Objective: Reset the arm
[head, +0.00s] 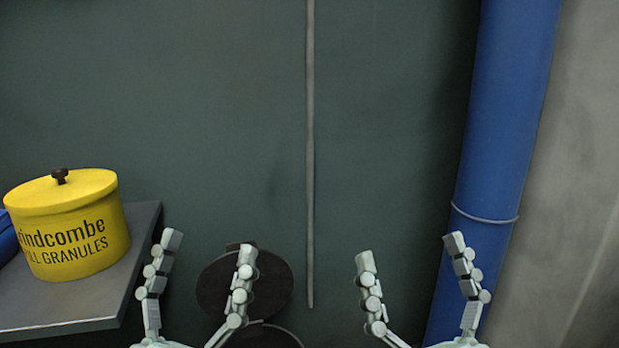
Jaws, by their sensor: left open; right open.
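My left gripper (208,252) is at the bottom, left of the middle, in the head view. Its two fingers point up, spread apart, with nothing between them. My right gripper (410,249) is at the bottom, right of the middle. Its fingers are also spread and empty. The two grippers are apart from each other. Most of both arms lies below the picture's edge and is hidden.
A yellow lidded tub (72,228) of granules stands on a grey shelf (70,312) at the left, close to my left gripper. A blue pipe (505,120) runs behind my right gripper. A dark round object (265,285) is partly hidden behind my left gripper. A thin grey rod (310,150) hangs between the grippers.

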